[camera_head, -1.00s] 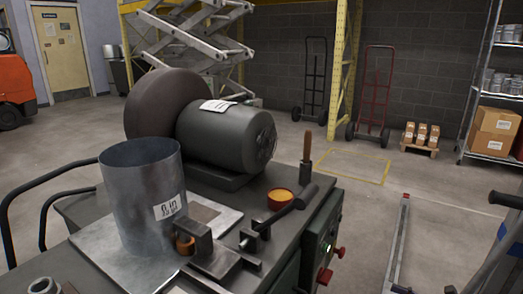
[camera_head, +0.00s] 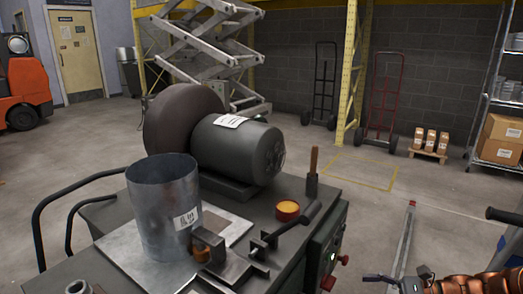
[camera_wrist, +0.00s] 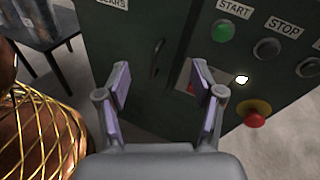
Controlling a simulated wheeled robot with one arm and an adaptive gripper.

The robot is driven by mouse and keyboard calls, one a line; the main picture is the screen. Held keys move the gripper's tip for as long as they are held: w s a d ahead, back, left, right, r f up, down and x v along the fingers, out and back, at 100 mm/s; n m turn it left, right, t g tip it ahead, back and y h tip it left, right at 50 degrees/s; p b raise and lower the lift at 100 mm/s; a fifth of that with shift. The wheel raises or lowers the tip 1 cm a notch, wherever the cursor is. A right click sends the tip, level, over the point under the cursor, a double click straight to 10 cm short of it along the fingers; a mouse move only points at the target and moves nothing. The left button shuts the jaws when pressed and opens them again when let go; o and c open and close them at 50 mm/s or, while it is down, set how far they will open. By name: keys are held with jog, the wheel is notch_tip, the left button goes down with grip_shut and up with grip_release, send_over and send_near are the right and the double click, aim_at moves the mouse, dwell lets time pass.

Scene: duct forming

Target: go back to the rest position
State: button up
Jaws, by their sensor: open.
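My gripper (camera_wrist: 160,88) shows in the wrist view with its two fingers apart and nothing between them. It points at the dark green front of the machine cabinet (camera_wrist: 135,45), where a green START button (camera_wrist: 223,31), a STOP button (camera_wrist: 267,48) and a red knob (camera_wrist: 256,115) on yellow sit to the right of the fingers. Whether the fingers touch the panel, I cannot tell. In the head view my gripper is not clearly visible. A metal duct cylinder (camera_head: 163,212) stands upright on a flat plate on the machine top (camera_head: 340,195).
A dark motor drum (camera_head: 238,150), an orange cup (camera_head: 287,210) and a wood-handled tool (camera_head: 313,170) are on the machine top. A copper-coloured object with gold mesh (camera_wrist: 40,140) is close at left in the wrist view.

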jog(key=s+a+r+n+g+h+p, duration=0.45)
jog(key=s+a+r+p, duration=0.2)
jog(key=r, duration=0.35)
jog(key=s+a+r+n+g+h+p, duration=0.3)
jog(key=s+a+r+n+p, duration=0.25)
jog(key=s+a+r, duration=0.35)
jog(key=s+d+r+n+h+p, duration=0.2)
jog(key=s+r+n+h+p, duration=0.2)
jog(key=s+r+p, duration=0.2)
jog(key=s+d+r+n+t+h+p, duration=0.1)
jog(key=s+d+r+n+h+p, duration=0.2)
jog(key=s+r+p, duration=0.3)
notch_tip(320, 180, up, 2)
jog(key=shift+r+n+h+p, duration=0.15)
jog(key=shift+n+h+p, duration=0.15)
jog(key=shift+n+h, duration=0.3)
jog(key=shift+s+d+r+t, duration=0.15)
jog(key=shift+s+d+t, duration=0.1)
jog(key=shift+d+t, duration=0.1)
jog(key=shift+c, duration=0.3)
